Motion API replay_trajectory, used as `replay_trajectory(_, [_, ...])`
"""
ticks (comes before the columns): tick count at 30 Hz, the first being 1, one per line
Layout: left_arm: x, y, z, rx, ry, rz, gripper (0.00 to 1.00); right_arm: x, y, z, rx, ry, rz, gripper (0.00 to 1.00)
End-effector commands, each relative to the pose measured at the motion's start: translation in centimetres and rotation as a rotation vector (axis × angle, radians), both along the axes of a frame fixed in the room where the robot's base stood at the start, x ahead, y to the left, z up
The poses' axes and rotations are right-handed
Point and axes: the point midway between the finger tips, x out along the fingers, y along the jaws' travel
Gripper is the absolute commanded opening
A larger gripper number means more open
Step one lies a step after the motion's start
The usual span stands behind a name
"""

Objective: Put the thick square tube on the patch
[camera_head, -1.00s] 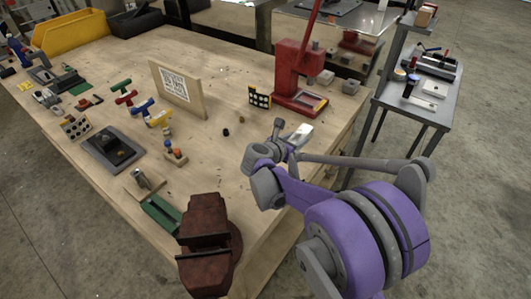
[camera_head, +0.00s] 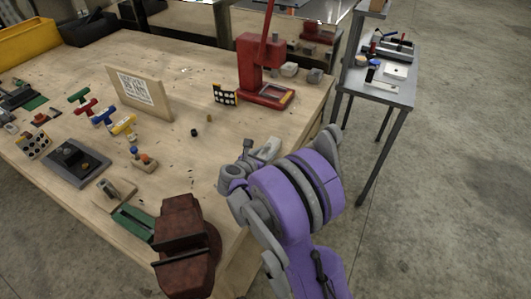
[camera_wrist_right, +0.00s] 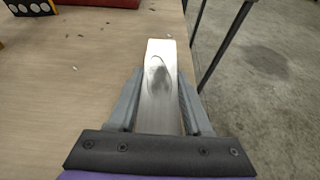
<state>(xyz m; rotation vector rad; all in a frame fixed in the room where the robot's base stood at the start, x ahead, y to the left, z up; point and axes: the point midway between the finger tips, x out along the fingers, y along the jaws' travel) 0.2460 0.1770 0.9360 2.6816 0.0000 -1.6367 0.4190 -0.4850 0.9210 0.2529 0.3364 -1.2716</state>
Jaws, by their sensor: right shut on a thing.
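A silvery square tube (camera_wrist_right: 161,70) lies between the fingers of my right gripper (camera_wrist_right: 160,108), pointing away from the wrist, with a dark oval mark on its upper face. In the head view the tube (camera_head: 266,149) is a small pale bar above the bench's near right part. There my right gripper (camera_head: 248,158) is partly hidden by its purple arm. It is shut on the tube. I cannot tell whether the tube touches the bench. I cannot pick out the patch with certainty. My left gripper is out of view.
A red arbor press (camera_head: 257,73) stands at the bench's far right edge. A rusty vise (camera_head: 183,240) is at the near corner. A wooden board with a printed code (camera_head: 138,92) stands mid-bench. A grey side table (camera_head: 384,90) stands beyond.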

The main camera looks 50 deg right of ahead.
Motion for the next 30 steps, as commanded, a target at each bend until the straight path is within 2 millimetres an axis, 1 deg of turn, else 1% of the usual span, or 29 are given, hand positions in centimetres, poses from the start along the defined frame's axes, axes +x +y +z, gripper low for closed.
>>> replay_trajectory(2, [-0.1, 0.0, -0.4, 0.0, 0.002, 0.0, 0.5, 0.0, 0.0, -0.4, 0.0, 0.001, 0.0, 0.0])
replay_trajectory(3, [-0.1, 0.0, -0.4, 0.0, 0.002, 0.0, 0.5, 0.0, 0.0, -0.4, 0.0, 0.001, 0.0, 0.53])
replay_trajectory(7, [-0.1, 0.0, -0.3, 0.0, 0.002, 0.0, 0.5, 0.0, 0.0, -0.3, 0.0, 0.0, 0.0, 0.77])
replay_trajectory(8, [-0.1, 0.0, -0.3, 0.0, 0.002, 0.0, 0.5, 0.0, 0.0, -0.3, 0.0, 0.0, 0.0, 0.8])
replay_trajectory(15, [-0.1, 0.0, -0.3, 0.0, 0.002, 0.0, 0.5, 0.0, 0.0, -0.3, 0.0, 0.0, 0.0, 0.8])
replay_trajectory(19, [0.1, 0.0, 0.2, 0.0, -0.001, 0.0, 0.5, 0.0, 0.2, 0.3, 0.0, -0.001, 0.002, 0.8])
replay_trajectory(27, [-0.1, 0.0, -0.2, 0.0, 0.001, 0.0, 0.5, -1.2, 4.3, 1.9, 0.001, 0.001, 0.004, 0.8])
replay_trajectory(30, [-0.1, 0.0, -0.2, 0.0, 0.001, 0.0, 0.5, -1.5, 5.6, 2.4, 0.001, 0.0, 0.003, 0.8])
